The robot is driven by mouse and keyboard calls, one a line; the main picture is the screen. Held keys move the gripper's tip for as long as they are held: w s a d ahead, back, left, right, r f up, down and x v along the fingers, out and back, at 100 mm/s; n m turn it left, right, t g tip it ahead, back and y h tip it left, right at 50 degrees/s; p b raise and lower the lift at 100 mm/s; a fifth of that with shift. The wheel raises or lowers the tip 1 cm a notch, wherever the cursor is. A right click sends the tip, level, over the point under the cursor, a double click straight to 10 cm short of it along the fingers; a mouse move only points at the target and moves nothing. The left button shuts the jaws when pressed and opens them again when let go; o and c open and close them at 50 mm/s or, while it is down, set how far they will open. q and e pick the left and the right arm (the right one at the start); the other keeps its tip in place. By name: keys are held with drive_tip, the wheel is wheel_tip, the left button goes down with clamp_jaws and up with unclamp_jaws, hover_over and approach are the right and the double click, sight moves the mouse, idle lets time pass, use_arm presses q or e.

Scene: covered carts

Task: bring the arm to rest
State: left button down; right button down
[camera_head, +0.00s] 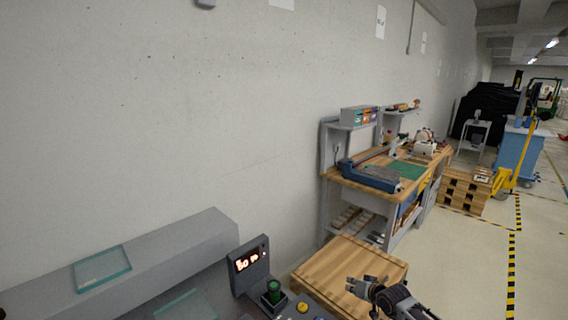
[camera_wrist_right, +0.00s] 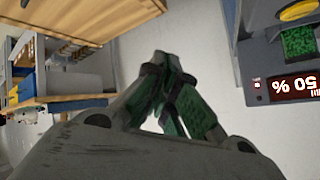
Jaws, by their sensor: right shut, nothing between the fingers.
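My right gripper (camera_head: 360,285) shows at the bottom of the head view, its arm coming in from the lower right. It is in front of the light wooden top (camera_head: 345,262) in that view. In the right wrist view my gripper's green-padded fingers (camera_wrist_right: 163,72) meet at the tips, shut with nothing between them. My left gripper is in neither view.
A control panel with a lit display (camera_head: 249,262) and a green knob (camera_head: 272,291) stands left of the gripper. Glass plates (camera_head: 102,267) lie at lower left. A workbench (camera_head: 345,178) stands behind, with stacked pallets (camera_head: 462,190) to its right. Floor at right is open.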

drive_tip(key=d+f+n+t+h, duration=0.1)
drive_tip(key=d+f+n+h, duration=0.25)
drive_tip(key=d+f, duration=0.7)
drive_tip(key=s+d+f+n+g+h+b, duration=0.1)
drive_tip(key=s+d+f, duration=0.2)
drive_tip(key=s+f, duration=0.55)
drive_tip(key=s+d+f+n+g+h, duration=0.1)
drive_tip(key=s+d+f+g, duration=0.1)
drive_tip(key=s+f, duration=0.65)
drive_tip(key=s+a+f+g+b, duration=0.1)
drive_tip(key=s+a+f+g, duration=0.15)
drive_tip(key=s+f, duration=0.7)
drive_tip(key=s+a+f+g+b, duration=0.1)
drive_tip(key=s+a+f, duration=0.2)
drive_tip(key=s+f, duration=0.7)
drive_tip(key=s+a+f+g, duration=0.1)
drive_tip(key=s+a+f, duration=0.1)
drive_tip(key=s, duration=0.7)
drive_tip(key=s+a+f+m+g+y, duration=0.1)
drive_tip(key=s+a, duration=0.3)
drive_tip(key=s, duration=0.5)
drive_tip(key=s+a+f+m+g+b, duration=0.1)
drive_tip(key=s+a+f, duration=0.2)
drive_tip(key=s, duration=0.7)
drive_tip(key=shift+y, duration=0.35)
